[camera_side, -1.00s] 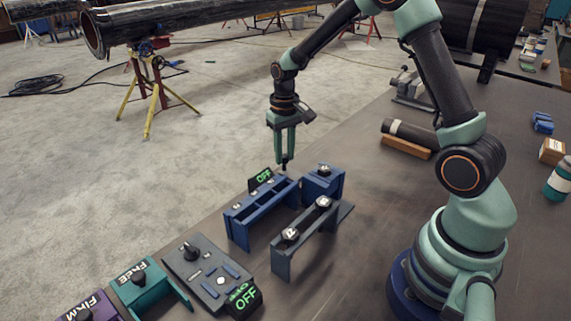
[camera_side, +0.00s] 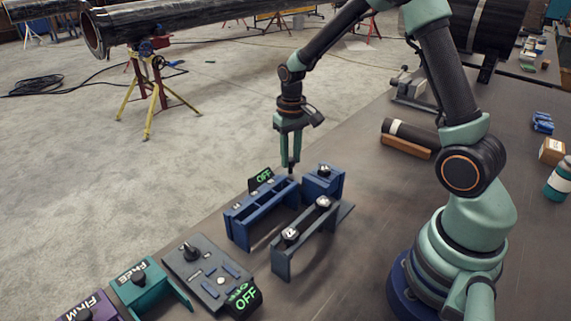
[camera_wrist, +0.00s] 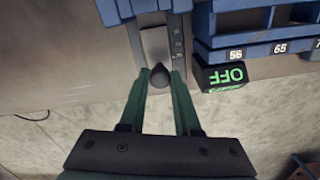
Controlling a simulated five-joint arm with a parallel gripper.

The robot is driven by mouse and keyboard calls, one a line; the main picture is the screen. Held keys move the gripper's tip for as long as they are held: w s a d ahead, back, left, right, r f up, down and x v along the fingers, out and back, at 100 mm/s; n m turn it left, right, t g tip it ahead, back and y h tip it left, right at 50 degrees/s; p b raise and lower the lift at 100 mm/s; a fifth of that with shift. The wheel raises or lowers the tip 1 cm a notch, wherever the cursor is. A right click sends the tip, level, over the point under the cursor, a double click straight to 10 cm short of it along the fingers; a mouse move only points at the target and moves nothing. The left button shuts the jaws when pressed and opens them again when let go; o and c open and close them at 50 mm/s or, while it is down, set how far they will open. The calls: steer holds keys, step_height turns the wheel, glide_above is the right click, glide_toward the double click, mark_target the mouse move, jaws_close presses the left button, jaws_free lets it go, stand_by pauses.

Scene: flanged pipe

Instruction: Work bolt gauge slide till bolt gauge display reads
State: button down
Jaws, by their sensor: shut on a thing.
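The blue gauge (camera_side: 247,222) stands on the bench below my gripper, with slots marked 56 and 65 (camera_wrist: 280,47) in the wrist view. A small black display (camera_side: 262,180) at its back reads OFF in green; it also shows upside down in the wrist view (camera_wrist: 226,77). A slide with a dark knob (camera_wrist: 159,77) lies beside it in the wrist view. My gripper (camera_side: 291,168) points straight down at the gauge's far right end, its fingers closed in on both sides of the knob (camera_wrist: 160,74). The knob is hidden in the side view.
A grey stand with knobs (camera_side: 305,235) and a smaller blue block (camera_side: 323,183) are close by on the right. A dark panel (camera_side: 208,279) with its own OFF display (camera_side: 242,299) is in front, beside teal (camera_side: 150,285) and purple (camera_side: 95,307) boxes.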

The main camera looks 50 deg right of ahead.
steer(key=shift+r, duration=0.1)
steer(key=c, duration=0.6)
jaws_free()
step_height(320, 180, up, 12)
steer(key=shift+r, duration=0.1)
steer(key=shift+s+a+r+n+t, duration=0.5)
steer(key=shift+s+a+r+t, duration=0.65)
steer(key=shift+s, duration=1.05)
steer(key=shift+s+a+r+n+t, duration=0.6)
steer(key=shift+s+a, duration=0.9)
steer(key=shift+s, duration=0.65)
steer(key=shift+s+a+r+n+t, duration=0.4)
steer(key=shift+s+a+r+t, duration=0.8)
steer(key=shift+s, duration=1)
